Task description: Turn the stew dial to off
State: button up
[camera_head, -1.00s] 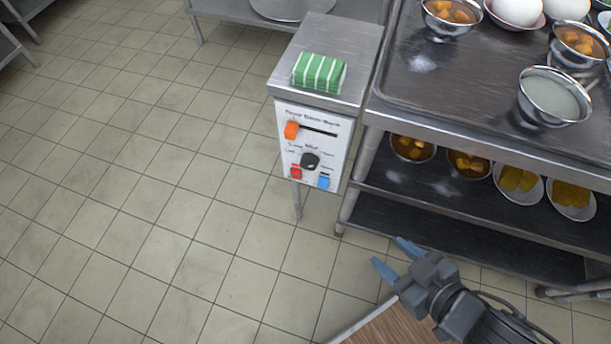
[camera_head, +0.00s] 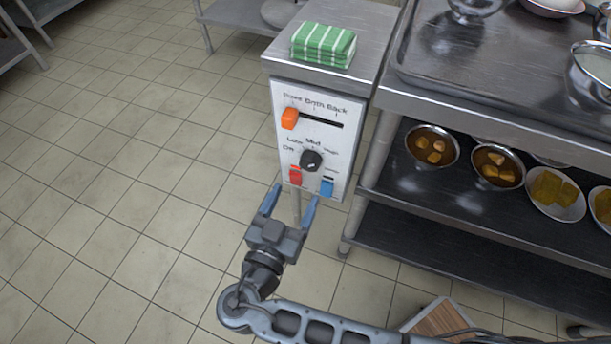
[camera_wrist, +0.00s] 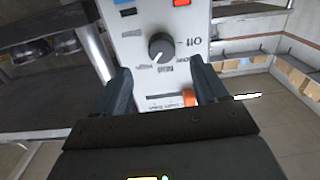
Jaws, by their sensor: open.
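The black round dial (camera_head: 312,160) sits in the middle of a white control panel (camera_head: 290,216) on the front of a metal stand. Labels around it read Off, Low and Mid, with one more at right too small to read. In the wrist view the dial (camera_wrist: 162,47) is ahead of the jaws, and its white mark points to the lower left there, away from the Off label. My gripper (camera_head: 290,200) is open with blue fingers, just below and in front of the panel. It touches nothing; the fingers (camera_wrist: 160,88) flank the panel in the wrist view.
An orange slider (camera_head: 290,118) is above the dial; a red switch (camera_head: 295,175) and a blue switch (camera_head: 327,186) are below. A striped green cloth (camera_head: 323,45) lies on top. A metal shelf with bowls (camera_head: 432,146) stands close at right. Floor at left is clear.

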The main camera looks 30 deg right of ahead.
aim_at(308, 167)
jog(key=x, duration=0.7)
jog(key=shift+w+d+r, duration=0.15)
jog(key=shift+w+d, duration=0.05)
jog(key=c, duration=1.1)
